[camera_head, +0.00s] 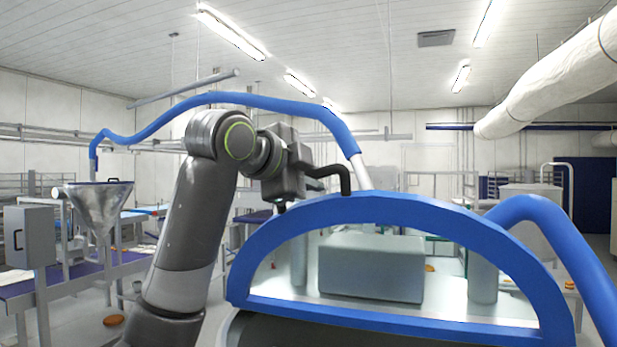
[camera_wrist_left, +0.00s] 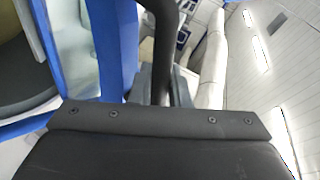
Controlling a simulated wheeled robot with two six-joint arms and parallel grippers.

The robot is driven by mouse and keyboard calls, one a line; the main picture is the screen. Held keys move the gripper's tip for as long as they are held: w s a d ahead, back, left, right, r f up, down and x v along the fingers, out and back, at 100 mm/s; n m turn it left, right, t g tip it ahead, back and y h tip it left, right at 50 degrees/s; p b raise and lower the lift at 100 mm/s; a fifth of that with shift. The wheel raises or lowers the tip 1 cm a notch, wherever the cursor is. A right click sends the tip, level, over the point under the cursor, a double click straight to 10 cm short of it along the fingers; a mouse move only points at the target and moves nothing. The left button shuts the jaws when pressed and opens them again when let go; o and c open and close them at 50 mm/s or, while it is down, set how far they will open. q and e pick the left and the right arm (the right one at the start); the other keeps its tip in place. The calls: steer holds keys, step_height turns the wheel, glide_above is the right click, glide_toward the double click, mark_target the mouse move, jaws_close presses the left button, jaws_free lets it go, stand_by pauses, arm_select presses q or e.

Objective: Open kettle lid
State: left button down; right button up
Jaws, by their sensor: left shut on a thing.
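The kettle lid (camera_head: 400,205) shows as a large half-round blue frame around a see-through pane, close in front of me. Its flat lower edge runs across the bottom of the head view. A dark bent handle (camera_head: 343,178) stands at the upper left of the frame. My left gripper (camera_head: 312,183) is shut on this handle. In the left wrist view the handle (camera_wrist_left: 165,35) runs down to the gripper (camera_wrist_left: 165,92), beside the blue frame (camera_wrist_left: 116,40). The fingertips are partly hidden in both views. My right gripper is not in view.
Blue pipes (camera_head: 215,98) arch behind my left arm, and another (camera_head: 560,240) curves down at the right. A grey box (camera_head: 370,268) shows through the pane. A metal funnel (camera_head: 98,205) and a conveyor (camera_head: 75,275) stand at the left. The space above the lid looks clear.

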arm_select(q)
steer(key=shift+w+f, duration=0.1)
steer(key=c, duration=1.4)
jaws_free()
steer(key=shift+w, duration=0.1)
steer(key=shift+f, duration=0.1)
steer(key=shift+s+a+b, duration=0.2)
steer(key=shift+s+b, duration=0.1)
steer(key=shift+b, duration=0.05)
steer(key=b+v, duration=0.8)
steer(key=v, duration=0.9)
steer(key=shift+d, duration=0.15)
